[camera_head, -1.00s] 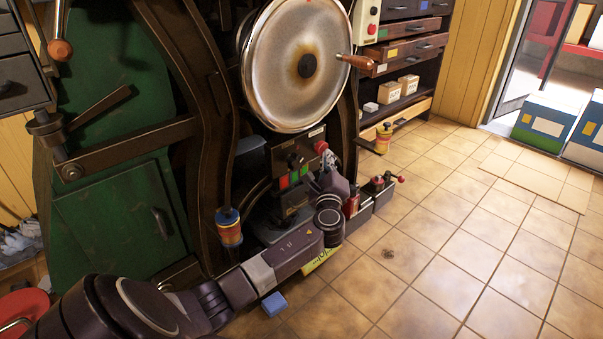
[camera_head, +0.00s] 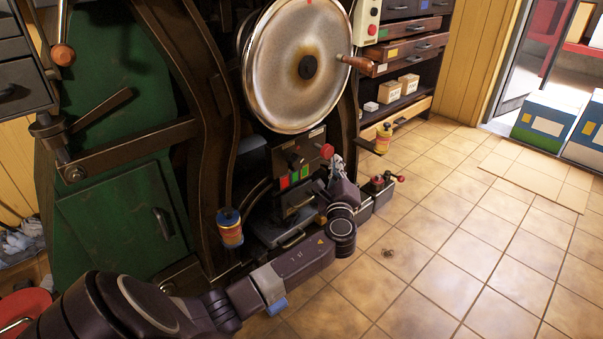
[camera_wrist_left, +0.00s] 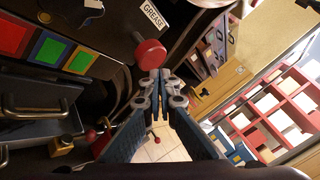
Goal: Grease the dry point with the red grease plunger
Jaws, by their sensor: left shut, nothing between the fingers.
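The red grease plunger is a round red knob (camera_head: 326,151) on the dark front of the machine, under the big metal wheel. In the left wrist view the red knob (camera_wrist_left: 150,54) sits beside a white "GREASE" label (camera_wrist_left: 154,16). My left gripper (camera_head: 336,160) is shut and empty, just right of and below the knob. In the left wrist view its fingertips (camera_wrist_left: 160,76) are close by the knob's edge; I cannot tell whether they touch it. My right gripper is out of view. I cannot make out which spot is the dry point.
Red and green squares (camera_head: 290,180) sit on the machine panel left of the knob. A small box with a red-knobbed lever (camera_head: 378,184) stands right of my wrist. The tiled floor (camera_head: 450,250) at right is clear.

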